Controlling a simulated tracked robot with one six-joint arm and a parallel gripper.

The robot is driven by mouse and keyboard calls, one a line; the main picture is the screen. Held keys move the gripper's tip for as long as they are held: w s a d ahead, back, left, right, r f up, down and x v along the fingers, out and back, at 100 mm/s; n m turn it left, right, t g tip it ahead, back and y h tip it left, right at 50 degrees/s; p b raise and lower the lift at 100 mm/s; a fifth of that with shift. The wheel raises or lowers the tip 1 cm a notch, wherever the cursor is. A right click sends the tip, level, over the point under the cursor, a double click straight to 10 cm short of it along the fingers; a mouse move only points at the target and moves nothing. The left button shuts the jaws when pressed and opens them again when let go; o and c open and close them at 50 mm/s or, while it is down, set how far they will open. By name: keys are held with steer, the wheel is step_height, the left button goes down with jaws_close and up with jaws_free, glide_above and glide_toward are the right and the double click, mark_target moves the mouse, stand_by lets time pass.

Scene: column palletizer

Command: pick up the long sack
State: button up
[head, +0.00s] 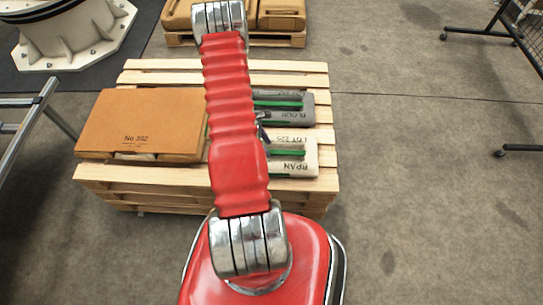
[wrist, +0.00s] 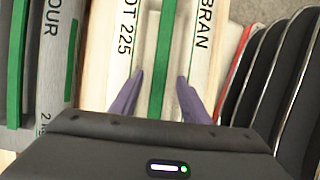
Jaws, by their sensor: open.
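Two sacks lie side by side on a wooden pallet (head: 170,177). One is a white sack (head: 306,165) with a green stripe, marked BRAN and LOT 225. Behind it is a grey sack (head: 306,118) marked FLOUR, also green-striped. My arm hides their left ends, so I cannot tell which is longer. In the wrist view, my gripper (wrist: 160,85) is open over the white sack (wrist: 207,50), its purple fingertips on either side of the green stripe. Nothing is held. I cannot tell whether the fingertips touch it. The grey sack (wrist: 50,75) lies to the left there.
A brown box (head: 150,115) marked No 302 sits on the pallet left of the sacks. A second loaded pallet (head: 285,38) stands behind. A grey machine base (head: 75,45) and metal rail (head: 40,105) are left. A dark wheeled frame (head: 490,30) is right; floor before it is clear.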

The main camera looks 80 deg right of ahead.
mark_target(271, 151)
steer(key=shift+x, duration=1.95)
jaws_close()
steer(key=shift+d+r, duration=0.1)
steer(key=shift+d, duration=0.05)
